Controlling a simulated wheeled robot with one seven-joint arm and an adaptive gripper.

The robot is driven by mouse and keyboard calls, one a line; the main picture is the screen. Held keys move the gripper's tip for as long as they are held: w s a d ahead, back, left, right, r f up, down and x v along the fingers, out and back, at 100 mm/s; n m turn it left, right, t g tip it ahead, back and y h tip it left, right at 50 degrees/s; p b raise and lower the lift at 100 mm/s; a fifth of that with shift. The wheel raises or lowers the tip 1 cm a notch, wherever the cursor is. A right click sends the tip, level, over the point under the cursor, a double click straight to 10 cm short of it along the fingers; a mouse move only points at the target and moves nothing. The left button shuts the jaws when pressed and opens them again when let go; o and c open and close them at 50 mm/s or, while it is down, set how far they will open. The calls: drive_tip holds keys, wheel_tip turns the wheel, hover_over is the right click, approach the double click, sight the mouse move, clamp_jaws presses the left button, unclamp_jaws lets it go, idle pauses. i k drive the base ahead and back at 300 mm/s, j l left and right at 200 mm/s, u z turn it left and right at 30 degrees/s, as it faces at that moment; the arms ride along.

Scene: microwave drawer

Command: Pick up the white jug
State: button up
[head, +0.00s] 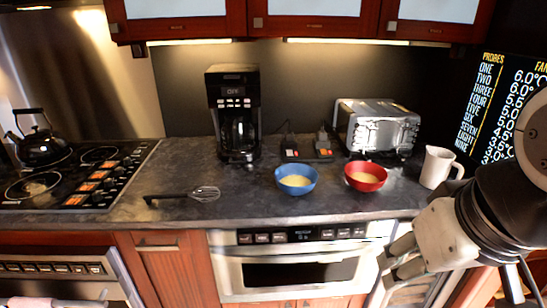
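The white jug (438,167) stands upright on the dark countertop at the right, with its handle on its right side. It is to the right of the red bowl and clear of it. My gripper (392,262) is at the lower right, in front of the counter's front edge, below and left of the jug. Its fingers point left and look spread apart, with nothing seen between them. The gripper does not touch the jug.
A red bowl (366,176) and a blue bowl (296,179) sit left of the jug. A toaster (377,127) stands behind. The microwave drawer (300,270) is below the counter.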

sight(439, 162)
drive_tip(key=z, duration=0.8)
